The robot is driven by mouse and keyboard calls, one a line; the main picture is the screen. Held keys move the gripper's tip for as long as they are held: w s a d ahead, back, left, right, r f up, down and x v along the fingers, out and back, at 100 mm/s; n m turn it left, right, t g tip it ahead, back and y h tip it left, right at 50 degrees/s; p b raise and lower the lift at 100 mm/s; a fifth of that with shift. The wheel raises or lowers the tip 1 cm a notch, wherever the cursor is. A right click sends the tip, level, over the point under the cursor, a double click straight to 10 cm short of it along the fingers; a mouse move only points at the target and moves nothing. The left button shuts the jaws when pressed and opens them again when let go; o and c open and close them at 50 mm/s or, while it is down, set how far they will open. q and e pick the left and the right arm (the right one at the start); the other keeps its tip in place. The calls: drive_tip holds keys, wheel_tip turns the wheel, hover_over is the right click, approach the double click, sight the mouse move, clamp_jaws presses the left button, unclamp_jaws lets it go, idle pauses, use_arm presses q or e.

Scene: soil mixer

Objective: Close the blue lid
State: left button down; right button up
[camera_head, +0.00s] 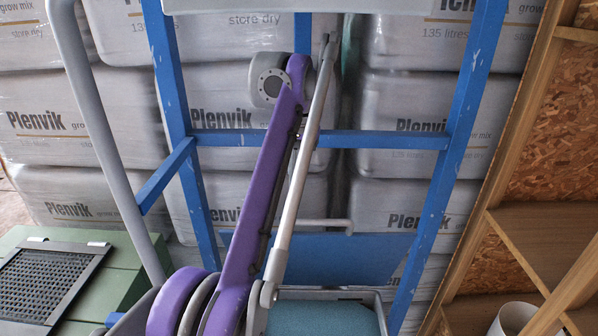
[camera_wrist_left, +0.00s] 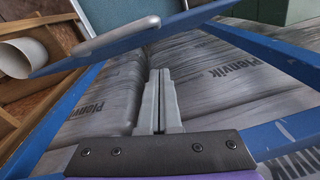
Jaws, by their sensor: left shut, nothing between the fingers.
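The blue lid (camera_head: 345,260) stands raised behind an open grey bin with a teal inside (camera_head: 322,318). A pale bar handle (camera_head: 315,223) runs along the lid, partly hidden behind my purple left arm. In the left wrist view the lid (camera_wrist_left: 90,53) is a tilted blue panel across the top, with its pale handle (camera_wrist_left: 118,35) beyond my fingertips. My left gripper (camera_wrist_left: 160,78) is shut and empty, apart from the handle and below it in that picture. I cannot make out its fingertips in the head view. My right gripper is not in view.
A blue frame (camera_head: 460,110) stands around the lid, before stacked grey Plenvik bags (camera_head: 405,100). A pale curved tube (camera_head: 98,130) and a green box with a grille (camera_head: 50,280) are at left. Wooden shelving (camera_head: 545,235) with a white pipe (camera_head: 512,318) is at right.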

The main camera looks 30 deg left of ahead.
use_arm(q)
drive_tip(key=shift+s+d+f+b, duration=0.15)
drive_tip(key=shift+s+f+b, duration=0.3)
drive_tip(key=shift+f, duration=0.6)
drive_tip(key=shift+s+d+f+b, duration=0.1)
drive_tip(key=shift+s+f+b, duration=0.1)
drive_tip(key=shift+s+f, duration=0.65)
drive_tip(key=shift+s+d+f+b, duration=0.15)
drive_tip(key=shift+s+f+b, duration=0.2)
drive_tip(key=shift+f, duration=0.9)
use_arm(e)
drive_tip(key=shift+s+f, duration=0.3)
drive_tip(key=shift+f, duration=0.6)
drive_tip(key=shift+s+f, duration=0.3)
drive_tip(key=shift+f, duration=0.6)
